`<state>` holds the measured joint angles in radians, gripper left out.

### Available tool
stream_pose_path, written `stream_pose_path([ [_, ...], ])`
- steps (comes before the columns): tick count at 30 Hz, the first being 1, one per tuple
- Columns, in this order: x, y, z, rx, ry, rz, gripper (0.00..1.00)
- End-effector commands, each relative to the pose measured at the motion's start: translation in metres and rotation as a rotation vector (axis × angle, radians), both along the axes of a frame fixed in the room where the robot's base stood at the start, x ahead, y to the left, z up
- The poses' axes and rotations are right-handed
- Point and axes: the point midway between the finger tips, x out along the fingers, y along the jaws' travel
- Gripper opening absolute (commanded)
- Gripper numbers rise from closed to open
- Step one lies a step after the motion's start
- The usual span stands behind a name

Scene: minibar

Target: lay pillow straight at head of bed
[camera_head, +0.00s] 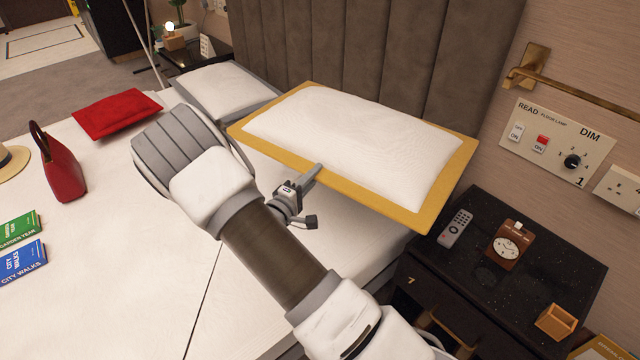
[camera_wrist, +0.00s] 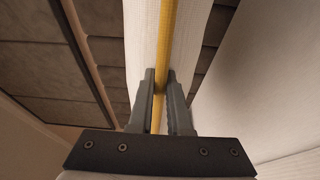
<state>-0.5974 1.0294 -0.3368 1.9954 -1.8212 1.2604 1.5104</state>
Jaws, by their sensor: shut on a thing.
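A white pillow with a yellow border (camera_head: 350,140) is at the head of the bed (camera_head: 170,240), on the right side, close to the padded headboard (camera_head: 330,45). My gripper (camera_head: 312,178) is shut on the near edge of the yellow-bordered pillow. In the wrist view my gripper (camera_wrist: 160,88) has a finger on each side of the pillow's yellow edge (camera_wrist: 165,50). The pillow's right corner reaches over the bedside table. I cannot tell whether its underside touches the mattress.
A grey-edged white pillow (camera_head: 222,90) lies at the left of the headboard. A red cushion (camera_head: 117,113), red handbag (camera_head: 58,165) and books (camera_head: 20,262) are on the bed. The right bedside table (camera_head: 560,270) holds a remote (camera_head: 455,229) and clock (camera_head: 507,246). A brass rail (camera_head: 580,95) projects from the wall.

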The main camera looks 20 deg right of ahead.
Motion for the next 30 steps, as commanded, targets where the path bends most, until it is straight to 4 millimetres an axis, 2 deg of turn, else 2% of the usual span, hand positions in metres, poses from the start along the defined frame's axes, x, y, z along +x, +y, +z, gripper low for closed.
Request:
stream_pose_path([
  [1, 0.006, -0.005, -0.02, -0.003, -0.006, -0.028, 0.0],
  [9, 0.031, -0.022, -0.074, -0.004, -0.006, -0.153, 0.0],
  [12, 0.037, -0.027, -0.089, -0.004, -0.006, -0.188, 0.0],
  [21, 0.049, -0.031, -0.108, -0.006, -0.005, -0.232, 0.0],
  [30, 0.085, -0.004, -0.138, -0.004, -0.006, -0.232, 0.0],
])
